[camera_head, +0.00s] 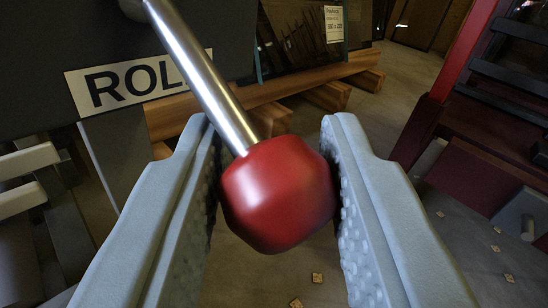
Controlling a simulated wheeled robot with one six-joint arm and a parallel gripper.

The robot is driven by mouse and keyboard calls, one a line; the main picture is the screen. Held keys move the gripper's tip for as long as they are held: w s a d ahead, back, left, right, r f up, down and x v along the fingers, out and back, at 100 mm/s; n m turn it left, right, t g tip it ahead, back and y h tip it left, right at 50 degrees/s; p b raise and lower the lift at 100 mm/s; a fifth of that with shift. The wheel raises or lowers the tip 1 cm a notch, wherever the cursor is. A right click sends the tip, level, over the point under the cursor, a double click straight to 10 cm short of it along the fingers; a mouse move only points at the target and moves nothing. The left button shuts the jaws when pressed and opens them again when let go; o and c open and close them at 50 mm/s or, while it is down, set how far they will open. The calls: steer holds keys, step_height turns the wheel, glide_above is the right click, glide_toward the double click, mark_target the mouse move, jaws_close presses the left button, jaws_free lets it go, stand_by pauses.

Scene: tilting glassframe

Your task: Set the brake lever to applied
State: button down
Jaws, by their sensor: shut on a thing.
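The brake lever is a bright metal rod (200,72) with a red faceted knob (277,193) at its lower end. The rod slants from the top left down to the knob at the picture's middle. My gripper (273,180) has its two grey padded fingers on either side of the knob and is shut on it. The rod's upper end runs to a dark panel and its pivot is mostly cut off by the top edge. No mark for the applied position shows.
A dark panel carries a white label (97,88) reading "ROL", the rest hidden behind the rod. Wooden beams (310,82) and glass panes with a white tag (334,24) stand behind. A red frame (462,50) stands at right. Bits of debris (317,278) lie on the grey floor.

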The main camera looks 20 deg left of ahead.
mark_target(316, 180)
steer(key=shift+r, duration=0.1)
steer(key=shift+d+r+n+g+h, duration=0.25)
steer(key=shift+r+n+g, duration=0.15)
steer(key=shift+r, duration=0.1)
steer(key=shift+d+r+n+g+h, duration=0.15)
steer(key=shift+r+n+g+h, duration=0.15)
steer(key=shift+r+n, duration=0.15)
step_height(316, 180, up, 3)
steer(key=shift+s+d+f+n+g+h, duration=0.1)
steer(key=shift+f+n+g+h, duration=0.05)
steer(key=shift+n+g+h, duration=0.75)
steer(key=shift+a+r+n+g+h, duration=0.2)
steer(key=shift+r+n+g+h, duration=0.5)
steer(key=shift+r+n+h, duration=0.45)
steer(key=shift+w+a+r+n+g+h, duration=0.15)
steer(key=shift+a+r+g+h, duration=0.1)
steer(key=shift+r+h, duration=0.2)
steer(key=shift+w+a+r+n+g+h, duration=0.15)
steer(key=shift+r+g+h, duration=0.1)
steer(key=shift+r+h, duration=0.15)
steer(key=shift+s, duration=0.1)
steer(key=c, duration=1.1)
jaws_free()
steer(key=shift+a+r, duration=0.1)
steer(key=shift+s, duration=0.1)
